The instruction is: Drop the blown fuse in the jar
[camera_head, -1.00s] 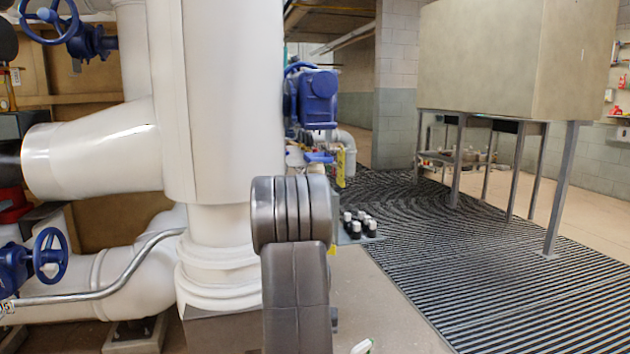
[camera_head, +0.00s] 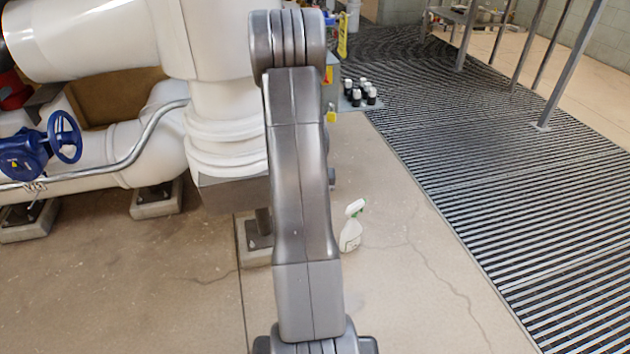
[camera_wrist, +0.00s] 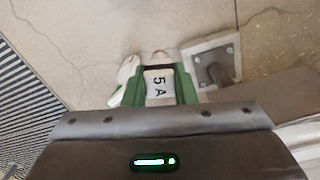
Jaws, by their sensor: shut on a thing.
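The fuse (camera_wrist: 160,87) is a pale piece marked "5 A", seen in the wrist view. My gripper (camera_wrist: 160,72) is shut on it, with a green finger at each side. The far end of the fuse points away from the wrist, over the floor. In the head view my arm fills the middle, and the gripper and fuse are not seen there. I can make out no jar for certain in either view.
A white spray bottle (camera_head: 351,226) stands on the concrete floor, right of my arm. Several small dark bottles with white caps (camera_head: 358,93) stand behind. White pipes (camera_head: 225,130) and a blue valve wheel (camera_head: 64,137) are at left. Ribbed matting (camera_head: 480,190) covers the right; front floor is clear.

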